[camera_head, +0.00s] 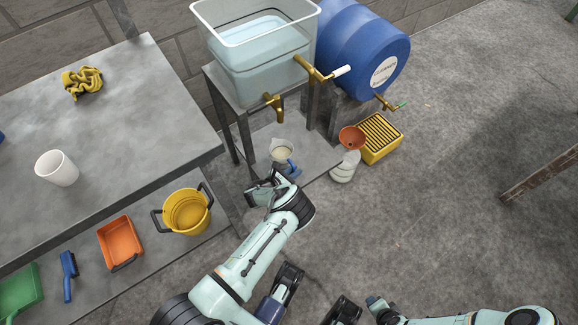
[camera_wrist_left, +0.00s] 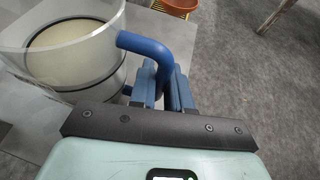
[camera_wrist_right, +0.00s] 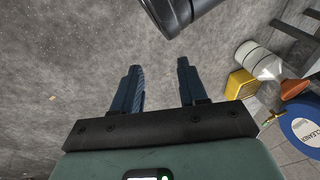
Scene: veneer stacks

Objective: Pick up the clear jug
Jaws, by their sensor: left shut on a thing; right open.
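The clear jug (camera_head: 281,152) stands on the grey slab under the water tank. It has a blue handle and pale, cloudy contents. In the left wrist view the jug (camera_wrist_left: 72,48) is at the upper left, with a dark band around it. My left gripper (camera_wrist_left: 170,88) is shut on the blue handle (camera_wrist_left: 150,46), with a finger on either side of its upright part. In the head view my left gripper (camera_head: 284,180) is at the handle's near side, partly hidden by its own wrist. My right gripper (camera_wrist_right: 160,82) is open and empty above the floor.
The tank (camera_head: 262,62) with brass taps stands above the jug, beside a blue barrel (camera_head: 362,45). A whitish container with an orange funnel (camera_head: 351,137) and a yellow crate (camera_head: 380,140) stand to the right. A yellow bucket (camera_head: 186,212) is left.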

